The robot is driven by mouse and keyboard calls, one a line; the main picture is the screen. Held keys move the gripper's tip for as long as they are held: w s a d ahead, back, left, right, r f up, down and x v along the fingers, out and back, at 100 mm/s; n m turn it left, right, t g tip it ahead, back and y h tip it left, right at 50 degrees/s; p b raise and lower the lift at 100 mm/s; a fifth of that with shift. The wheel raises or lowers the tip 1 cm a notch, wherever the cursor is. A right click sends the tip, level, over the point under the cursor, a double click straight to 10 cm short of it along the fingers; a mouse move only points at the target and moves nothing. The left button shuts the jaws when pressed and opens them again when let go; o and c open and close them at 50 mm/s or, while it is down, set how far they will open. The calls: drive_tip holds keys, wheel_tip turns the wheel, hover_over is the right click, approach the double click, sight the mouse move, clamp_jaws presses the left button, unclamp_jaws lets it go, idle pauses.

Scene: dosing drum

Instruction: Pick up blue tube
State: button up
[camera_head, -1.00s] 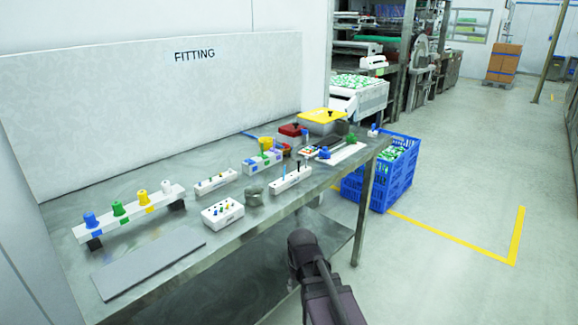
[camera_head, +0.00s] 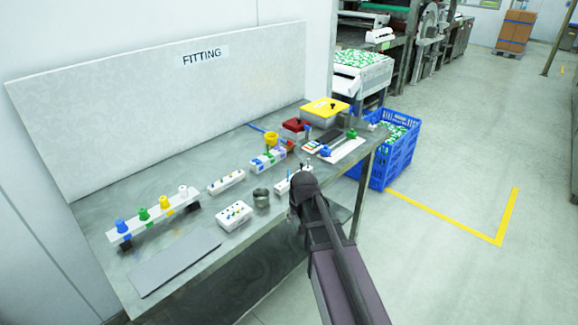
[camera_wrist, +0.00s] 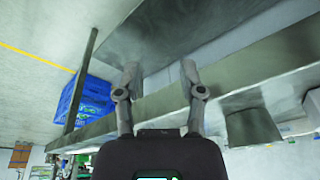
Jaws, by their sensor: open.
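In the head view, a rack (camera_head: 152,222) at the left of the bench holds blue, green, yellow and white pieces; the blue one (camera_head: 121,227) is at its left end. A white block (camera_head: 268,161) farther back also carries small blue parts. I cannot tell which piece is the blue tube. In the wrist view, my gripper (camera_wrist: 160,70) has two fingers spread with nothing between them. It is near the metal bench edge (camera_wrist: 80,138). In the head view, my dark arm hides the fingers and part of another white rack (camera_head: 284,186).
A grey plate (camera_head: 175,262) lies at the bench front. A metal cup (camera_head: 261,198), a small white block (camera_head: 234,216) and a yellow-lidded box (camera_head: 325,112) stand on the bench (camera_head: 210,160). A blue crate (camera_head: 389,170) is on the floor past its right end. Open floor lies to the right.

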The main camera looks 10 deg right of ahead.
drive_tip(key=w+r+t+p, duration=0.1)
drive_tip(key=w+r+p, duration=0.3)
drive_tip(key=r+p, duration=0.5)
drive_tip(key=w+r+p, duration=0.5)
drive_tip(key=r+p, duration=0.4)
drive_tip(key=r, duration=0.3)
drive_tip(key=shift+w+d+t+p, duration=0.15)
drive_tip(key=shift+w+t+p, duration=0.15)
drive_tip(key=shift+t, duration=0.1)
drive_tip(key=shift+f, duration=0.15)
drive_tip(key=b, duration=0.8)
hover_over(288, 180)
drive_tip(key=s, duration=0.1)
wheel_tip(288, 180, down, 8)
drive_tip(key=shift+s, duration=0.15)
drive_tip(key=shift+d, duration=0.1)
drive_tip(key=shift+b+x, duration=2.4)
drive_tip(key=shift+x, duration=0.05)
drive_tip(key=shift+d, duration=0.1)
clamp_jaws()
